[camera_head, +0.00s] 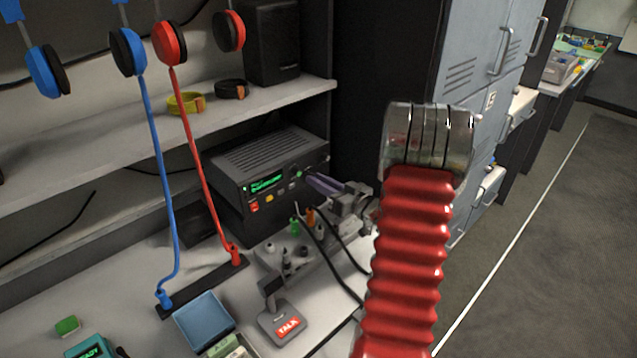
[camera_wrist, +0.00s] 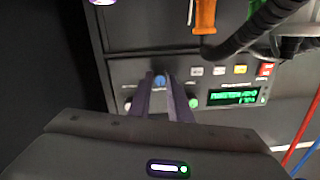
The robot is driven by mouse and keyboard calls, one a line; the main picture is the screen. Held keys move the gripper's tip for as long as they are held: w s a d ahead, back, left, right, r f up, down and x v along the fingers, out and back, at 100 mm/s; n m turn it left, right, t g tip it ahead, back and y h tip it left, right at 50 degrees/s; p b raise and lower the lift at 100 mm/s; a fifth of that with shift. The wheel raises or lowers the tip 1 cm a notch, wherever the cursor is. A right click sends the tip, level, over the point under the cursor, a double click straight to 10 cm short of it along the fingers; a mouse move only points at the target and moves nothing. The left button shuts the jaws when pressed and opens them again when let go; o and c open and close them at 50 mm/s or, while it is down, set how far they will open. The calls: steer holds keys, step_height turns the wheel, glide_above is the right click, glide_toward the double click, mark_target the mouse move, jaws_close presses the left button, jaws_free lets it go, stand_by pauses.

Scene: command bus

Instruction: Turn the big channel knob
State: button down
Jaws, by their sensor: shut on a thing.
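The dark radio (camera_head: 268,158) stands on the desk under the shelf, with a green display (camera_head: 267,183) and small coloured buttons on its front. My gripper (camera_head: 309,178) reaches it from the right, with its purple fingers at the right part of the front panel. In the wrist view the two fingertips (camera_wrist: 160,75) close on a round blue-faced knob (camera_wrist: 160,82), one finger on each side. The fingers hide part of the knob's sides. The display (camera_wrist: 235,97) is also visible there, showing green text too small to read surely.
A grey connector panel (camera_head: 300,255) with green and orange plugs and black cables stands in front of the radio. In the wrist view an orange plug (camera_wrist: 205,15) and thick cable lie close by. A talk-labelled microphone base (camera_head: 283,322) and blue tray (camera_head: 204,320) stand nearer.

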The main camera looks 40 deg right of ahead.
steer(key=c, duration=1.9)
jaws_free()
steer(key=shift+f, duration=0.3)
steer(key=shift+c, duration=0.2)
steer(key=o, duration=0.3)
steer(key=shift+r, duration=0.15)
steer(key=shift+s, duration=0.15)
steer(key=s, duration=1.3)
steer(key=shift+s+d+r, duration=0.25)
steer(key=shift+s+d, duration=0.05)
steer(key=shift+d, duration=0.15)
